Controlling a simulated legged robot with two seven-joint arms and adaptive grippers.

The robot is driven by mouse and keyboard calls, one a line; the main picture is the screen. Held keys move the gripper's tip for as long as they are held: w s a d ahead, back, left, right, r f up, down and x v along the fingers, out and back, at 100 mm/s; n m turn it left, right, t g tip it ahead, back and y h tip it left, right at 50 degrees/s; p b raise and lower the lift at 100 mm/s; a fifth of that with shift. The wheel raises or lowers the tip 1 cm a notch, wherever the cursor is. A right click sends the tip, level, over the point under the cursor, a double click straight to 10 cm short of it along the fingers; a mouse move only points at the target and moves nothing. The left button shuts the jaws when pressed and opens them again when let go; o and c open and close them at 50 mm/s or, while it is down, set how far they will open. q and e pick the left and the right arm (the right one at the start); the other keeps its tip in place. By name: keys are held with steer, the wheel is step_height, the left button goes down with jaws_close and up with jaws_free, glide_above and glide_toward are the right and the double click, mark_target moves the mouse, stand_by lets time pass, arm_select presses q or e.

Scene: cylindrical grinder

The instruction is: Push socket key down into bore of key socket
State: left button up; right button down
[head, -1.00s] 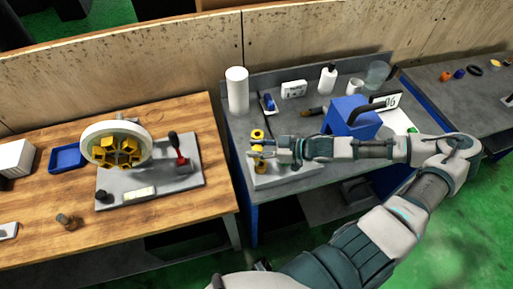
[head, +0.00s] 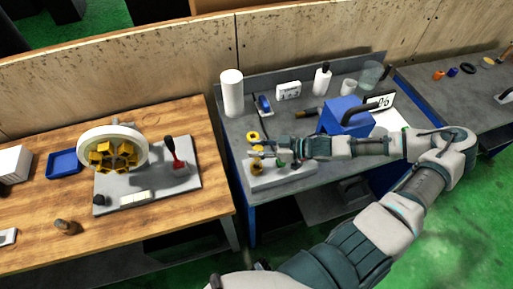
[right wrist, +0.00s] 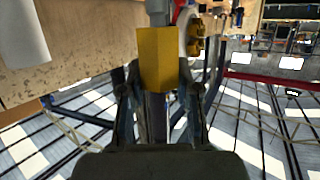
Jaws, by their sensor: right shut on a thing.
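In the head view my right gripper (head: 268,151) is over the light grey block (head: 290,178) on the near left of the grey bench. It is shut on a yellow piece, which I take to be the socket key (head: 253,136). In the right wrist view the yellow piece (right wrist: 165,58) stands between the two fingers. Another yellow part (head: 257,169) shows just below the gripper at the block's left end. I cannot tell whether it belongs to the key or the key socket. The bore and the key's lower end are hidden. My left gripper is out of view.
A blue box (head: 345,116) with a dark handle stands behind my right forearm. A white cylinder (head: 231,93), a white bottle (head: 322,80) and a cup stand at the back. The wooden table (head: 60,205) on the left carries a wheel fixture (head: 113,132).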

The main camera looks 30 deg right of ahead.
steer(key=shift+d+f, duration=0.35)
steer(key=shift+f, duration=0.05)
steer(key=shift+a+f+b, duration=0.4)
steer(key=shift+f+b, duration=0.15)
steer(key=shift+b, duration=0.15)
steer(key=shift+d+r+p, duration=0.2)
steer(key=shift+r+p, duration=0.3)
steer(key=shift+r, duration=0.05)
steer(key=shift+d, duration=0.15)
steer(key=shift+a+r, duration=0.1)
steer(key=shift+a, duration=0.25)
steer(key=shift+a, duration=0.15)
steer(key=shift+a+b, duration=0.15)
steer(key=shift+b, duration=0.15)
stand_by(0.7)
